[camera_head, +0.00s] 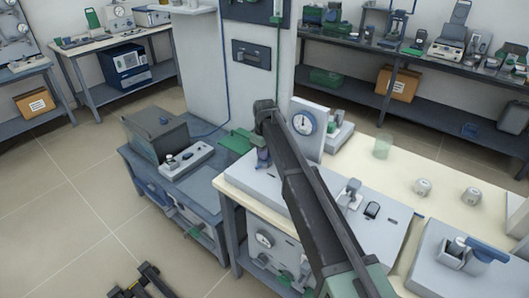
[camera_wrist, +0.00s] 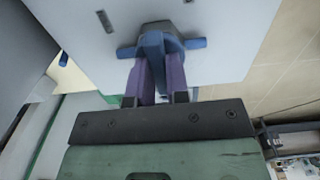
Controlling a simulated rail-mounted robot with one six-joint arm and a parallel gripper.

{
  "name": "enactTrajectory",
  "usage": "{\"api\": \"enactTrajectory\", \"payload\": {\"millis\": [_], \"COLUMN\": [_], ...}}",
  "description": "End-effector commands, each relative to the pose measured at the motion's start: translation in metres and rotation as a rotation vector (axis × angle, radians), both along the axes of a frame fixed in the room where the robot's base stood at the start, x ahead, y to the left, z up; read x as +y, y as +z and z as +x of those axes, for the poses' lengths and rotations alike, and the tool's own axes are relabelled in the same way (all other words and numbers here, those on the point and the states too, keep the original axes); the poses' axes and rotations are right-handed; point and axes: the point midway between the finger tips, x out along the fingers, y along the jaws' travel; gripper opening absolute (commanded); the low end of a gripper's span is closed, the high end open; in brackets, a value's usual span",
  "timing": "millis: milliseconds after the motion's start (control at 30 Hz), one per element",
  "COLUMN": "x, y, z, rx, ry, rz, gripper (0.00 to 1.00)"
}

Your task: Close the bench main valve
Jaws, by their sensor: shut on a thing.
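The bench main valve shows in the wrist view as a blue handle (camera_wrist: 154,45) on a pale panel. One part of the handle points toward me, between my fingers, and a crossbar reaches out to both sides. My gripper (camera_wrist: 157,76) has its two purple fingers shut on the handle, one on each side. In the head view my gripper (camera_head: 263,157) is low at the left end of the pale bench unit (camera_head: 236,177), beside the round gauge. My dark arm hides most of the valve there.
A white gauge (camera_head: 304,123) stands just right of my gripper. A dark box (camera_head: 156,137) and a small grey device (camera_head: 187,160) sit on the lower bench at left. Another blue lever (camera_head: 488,251) is on a grey unit at right.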

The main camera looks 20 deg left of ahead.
Motion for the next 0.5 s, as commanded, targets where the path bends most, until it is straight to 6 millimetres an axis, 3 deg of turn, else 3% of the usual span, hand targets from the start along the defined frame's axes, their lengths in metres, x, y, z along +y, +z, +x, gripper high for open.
{"api": "enactTrajectory", "payload": {"millis": [267, 300, 433, 500], "x": [-0.0002, -0.0002, -0.0001, 0.0000], "y": [-0.0001, -0.0001, -0.0001, -0.0001], "z": [-0.0004, -0.0004, -0.0003, -0.0002], "rx": [0.000, 0.000, 0.000, 0.000], "ry": [0.003, 0.003, 0.002, 0.002], "rz": [-0.001, -0.001, -0.001, 0.000], "gripper": [0.00, 0.19, 0.39, 0.41]}}
